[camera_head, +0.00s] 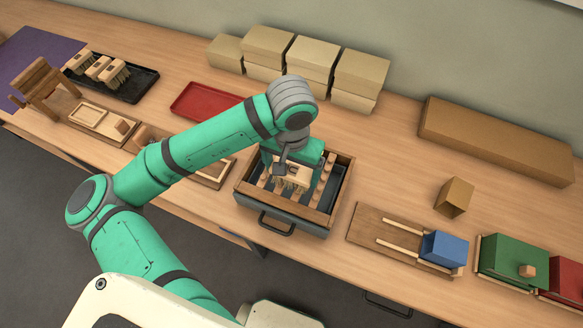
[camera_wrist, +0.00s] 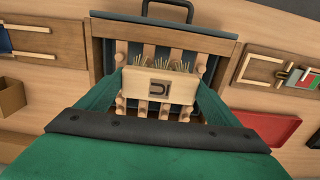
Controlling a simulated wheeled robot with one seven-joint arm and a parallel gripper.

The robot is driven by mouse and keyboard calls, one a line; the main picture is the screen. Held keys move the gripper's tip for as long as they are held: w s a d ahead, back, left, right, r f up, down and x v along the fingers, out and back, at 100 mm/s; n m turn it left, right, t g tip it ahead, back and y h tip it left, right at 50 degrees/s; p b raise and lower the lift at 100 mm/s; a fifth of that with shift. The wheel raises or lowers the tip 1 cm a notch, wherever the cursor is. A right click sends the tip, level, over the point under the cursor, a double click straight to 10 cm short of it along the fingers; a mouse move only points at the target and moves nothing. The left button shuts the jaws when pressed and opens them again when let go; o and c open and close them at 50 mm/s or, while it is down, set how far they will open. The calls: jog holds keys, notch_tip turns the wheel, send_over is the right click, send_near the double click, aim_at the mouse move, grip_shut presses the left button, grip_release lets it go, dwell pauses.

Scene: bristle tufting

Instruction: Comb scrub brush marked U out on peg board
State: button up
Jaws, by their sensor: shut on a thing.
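The scrub brush marked U (camera_wrist: 157,88) is a pale wooden block with straw-coloured bristles. My gripper (camera_wrist: 155,82) is shut on it, one green finger at each end of the block. In the head view the brush (camera_head: 291,178) is over the peg board (camera_head: 328,188), a wooden-framed box with dark slats and rows of round wooden pegs. The bristles point toward the handle side of the box. In the wrist view the pegs (camera_wrist: 122,58) show on both sides of the brush. Whether the bristles touch the pegs I cannot tell.
A black tray (camera_head: 137,88) with several brushes stands at the far left, and a red tray (camera_head: 207,101) lies behind my arm. Cardboard boxes (camera_head: 312,58) line the back. A wooden board with a blue block (camera_head: 443,248) and a green box (camera_head: 511,258) are on the right.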

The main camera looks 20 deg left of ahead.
jog(key=shift+f, duration=0.2)
jog(key=shift+w, duration=0.1)
jog(key=shift+w+d+r, duration=0.1)
jog(key=shift+w, duration=1.9)
jog(key=shift+s, duration=0.1)
